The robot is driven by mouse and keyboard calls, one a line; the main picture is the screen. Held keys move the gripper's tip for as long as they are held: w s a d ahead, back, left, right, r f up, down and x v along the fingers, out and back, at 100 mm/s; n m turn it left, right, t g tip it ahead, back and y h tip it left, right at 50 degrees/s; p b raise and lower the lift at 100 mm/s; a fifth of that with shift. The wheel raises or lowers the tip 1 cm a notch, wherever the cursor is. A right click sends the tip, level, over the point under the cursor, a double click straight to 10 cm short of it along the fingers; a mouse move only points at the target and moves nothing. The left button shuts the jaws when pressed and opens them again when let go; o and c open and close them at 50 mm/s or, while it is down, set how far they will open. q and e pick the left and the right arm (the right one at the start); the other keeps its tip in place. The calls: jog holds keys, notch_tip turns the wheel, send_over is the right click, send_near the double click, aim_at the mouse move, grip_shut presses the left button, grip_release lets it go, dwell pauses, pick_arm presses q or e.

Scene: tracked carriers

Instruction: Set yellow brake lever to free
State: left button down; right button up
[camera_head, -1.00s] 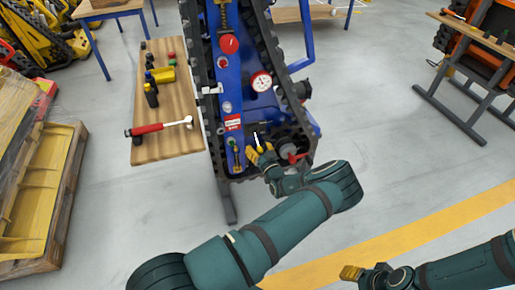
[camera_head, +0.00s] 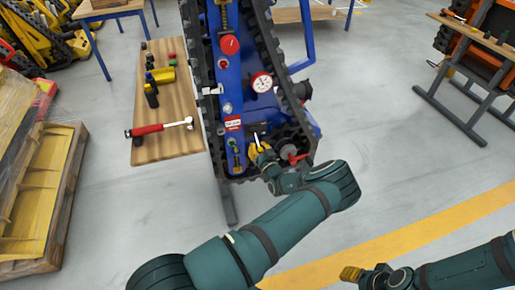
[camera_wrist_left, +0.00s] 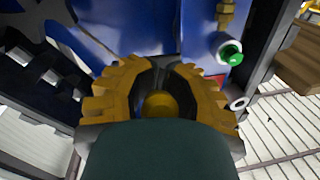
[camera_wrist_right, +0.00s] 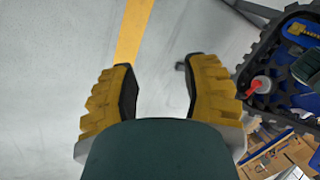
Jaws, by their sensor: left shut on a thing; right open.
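The yellow brake lever shows as a rounded yellow end (camera_wrist_left: 160,103) between the fingers in the left wrist view. The rest of it is hidden by the gripper, and I cannot read its setting. My left gripper (camera_head: 260,151) is shut on it at the near end of the blue tracked carrier (camera_head: 257,105). In the left wrist view its yellow-padded fingers (camera_wrist_left: 158,88) stand on either side of the yellow end. My right gripper (camera_wrist_right: 158,90) is open and empty above the floor; it also shows low in the head view (camera_head: 352,273).
A green knob (camera_wrist_left: 230,53) sits close to the left gripper. The carrier also has a gauge (camera_head: 262,83), a red knob (camera_head: 229,45) and a red-handled part (camera_head: 297,157). A wooden bench (camera_head: 183,122) with a red-handled tool (camera_head: 150,129) stands left.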

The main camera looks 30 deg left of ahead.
aim_at(259, 146)
pick_arm(q)
jog(key=shift+s+d+f, duration=0.1)
jog(key=shift+d+f, duration=0.15)
jog(key=p, duration=0.1)
jog(key=r+g+h+p, duration=0.1)
jog(key=r+h, duration=0.1)
jog(key=shift+s+d+p, duration=0.25)
jog(key=shift+d+p, duration=0.05)
jog(key=shift+p, duration=0.1)
jog(key=shift+s+d+r+m+g+h+p, duration=0.1)
jog(key=shift+r+m+g+h+p, duration=0.05)
jog(key=shift+r+g+h+p, duration=0.35)
jog(key=shift+d+r+m+g+h+p, duration=0.15)
jog(key=shift+r+g+h+p, duration=0.15)
jog(key=shift+g+h+p, duration=0.3)
jog(key=shift+r+g+h+p, duration=0.6)
jog(key=shift+r+h+p, duration=0.15)
jog(key=shift+h+p, duration=0.4)
jog(key=shift+r+p, duration=0.25)
jog(key=shift+p, duration=0.1)
jog(key=c, duration=1.1)
grip_release()
jog(key=shift+d+r, duration=0.15)
jog(key=o, duration=0.3)
jog(key=shift+o, duration=0.2)
jog(key=shift+a, duration=0.2)
